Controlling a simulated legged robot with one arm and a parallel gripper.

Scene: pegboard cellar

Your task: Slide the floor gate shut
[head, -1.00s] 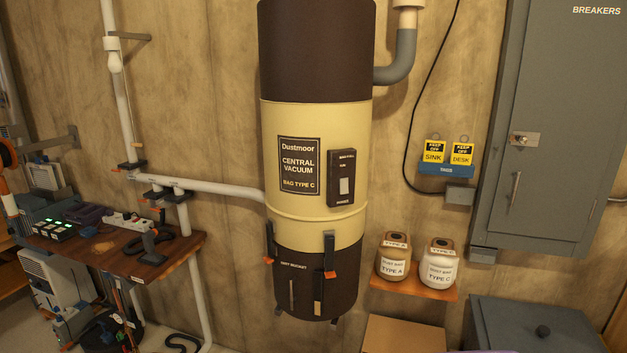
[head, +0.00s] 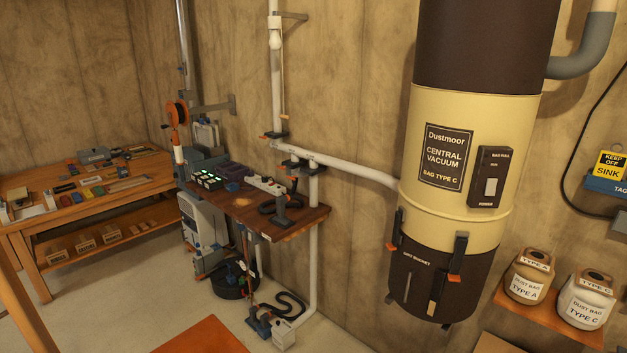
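A white pipe drops from the branch beside the workbench to the floor (head: 313,258) and ends in a pale floor inlet (head: 284,337). Dark gate fittings with orange tabs sit on the pipes: one on the upper vertical pipe (head: 273,136), and a cluster at the branch above the bench (head: 293,164). I cannot tell for certain which one is the floor gate, or whether each slide is open or shut. My gripper is not in view.
The workbench (head: 310,222) carries chargers and a power strip; a hose and tools crowd the floor beneath it. The vacuum canister (head: 437,140) hangs to the right. A wooden table (head: 33,265) stands left. An orange surface (head: 202,336) fills the bottom foreground.

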